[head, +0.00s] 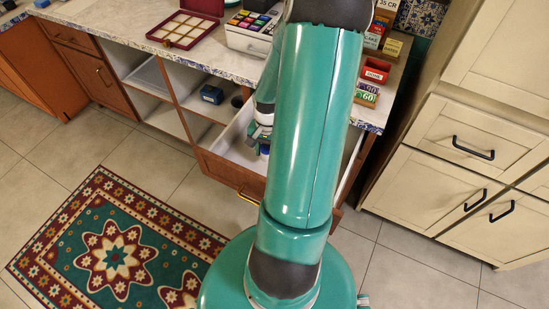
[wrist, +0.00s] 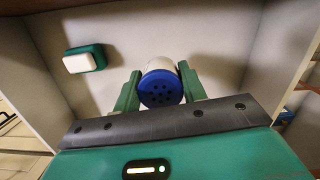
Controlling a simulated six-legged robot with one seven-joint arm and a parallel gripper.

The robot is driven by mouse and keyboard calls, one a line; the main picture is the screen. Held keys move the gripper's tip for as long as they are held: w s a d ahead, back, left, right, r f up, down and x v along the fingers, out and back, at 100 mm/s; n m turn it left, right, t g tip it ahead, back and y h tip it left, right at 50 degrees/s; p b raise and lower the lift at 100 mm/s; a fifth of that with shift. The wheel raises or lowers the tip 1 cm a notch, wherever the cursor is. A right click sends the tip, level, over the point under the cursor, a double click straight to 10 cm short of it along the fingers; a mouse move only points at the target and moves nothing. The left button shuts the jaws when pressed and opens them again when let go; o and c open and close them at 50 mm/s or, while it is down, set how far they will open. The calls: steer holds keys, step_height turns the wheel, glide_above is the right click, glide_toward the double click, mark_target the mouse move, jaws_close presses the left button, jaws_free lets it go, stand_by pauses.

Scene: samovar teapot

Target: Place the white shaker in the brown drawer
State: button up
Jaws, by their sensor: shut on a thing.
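The white shaker (wrist: 161,88) has a blue cap with dark holes, facing the wrist camera. My gripper (wrist: 159,72) is shut on it, one green finger on each side. In the head view my gripper (head: 262,138) is over the open brown drawer (head: 231,175), partly hidden by my arm. The wrist view shows the shaker between the drawer's pale walls (wrist: 52,75); I cannot tell whether it touches the drawer floor.
A small green and white object (wrist: 84,59) lies in the drawer, left of the shaker. Open shelves (head: 160,110) with a dark blue box (head: 212,94) are left of the drawer. The counter holds a red-edged box (head: 186,28). A patterned rug (head: 115,255) lies in front.

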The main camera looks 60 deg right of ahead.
mark_target(267, 161)
step_height(267, 161, down, 2)
steer(key=shift+d+f, duration=0.15)
steer(key=shift+f, duration=2.25)
steer(key=shift+f, duration=0.15)
steer(key=o, duration=1)
